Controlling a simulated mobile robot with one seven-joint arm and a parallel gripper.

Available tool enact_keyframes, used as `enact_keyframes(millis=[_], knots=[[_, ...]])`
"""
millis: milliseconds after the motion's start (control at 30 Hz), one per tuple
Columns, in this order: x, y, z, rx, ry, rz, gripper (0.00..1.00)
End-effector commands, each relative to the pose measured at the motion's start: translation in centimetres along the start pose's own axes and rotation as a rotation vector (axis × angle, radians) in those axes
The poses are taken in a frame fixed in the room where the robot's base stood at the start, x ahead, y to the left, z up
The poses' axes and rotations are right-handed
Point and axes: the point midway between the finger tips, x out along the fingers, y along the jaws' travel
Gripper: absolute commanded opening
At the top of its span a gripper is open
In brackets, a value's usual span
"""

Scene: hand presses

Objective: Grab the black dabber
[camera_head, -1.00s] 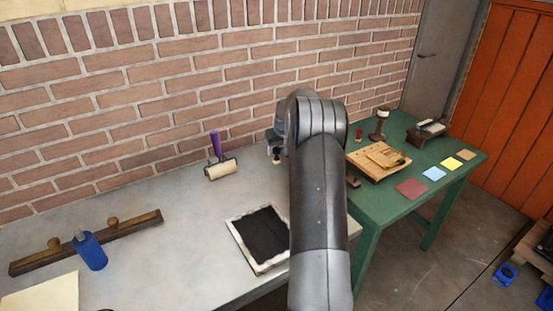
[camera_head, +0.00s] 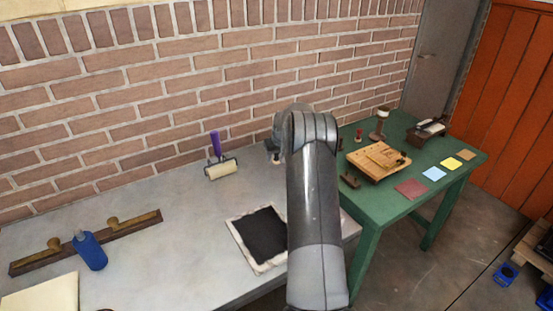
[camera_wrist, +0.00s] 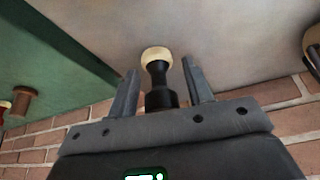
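The black dabber (camera_wrist: 158,78) has a black handle and a cream round pad, and shows in the wrist view between my gripper's fingers. My gripper (camera_wrist: 161,86) is open, with one finger on each side of the dabber and a visible gap on both sides. The pad end is toward the grey table (camera_wrist: 225,35); whether it touches the table is hard to tell. In the head view, my arm hides most of the gripper, and only a small part of the dabber (camera_head: 276,158) seems to show beside it.
A purple-handled roller (camera_head: 221,168) stands left of my arm, near the brick wall. A framed black slab (camera_head: 262,237) lies in front. A blue bottle (camera_head: 90,251) and a wooden bar (camera_head: 140,224) are at left. A green table (camera_head: 410,192) with several items adjoins at right.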

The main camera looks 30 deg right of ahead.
Motion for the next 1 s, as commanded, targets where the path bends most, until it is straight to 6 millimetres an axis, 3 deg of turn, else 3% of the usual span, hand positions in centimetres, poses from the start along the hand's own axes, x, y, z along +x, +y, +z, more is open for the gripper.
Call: enact_keyframes(millis=[500, 800, 1000], knots=[[0.0, 0.0, 0.0, 0.0, 0.0, 0.0, 0.06], [-0.3, 0.0, -0.1, 0.0, 0.001, 0.0, 0.06], [-2.1, 0.0, -0.9, 0.0, 0.003, 0.001, 0.06]])
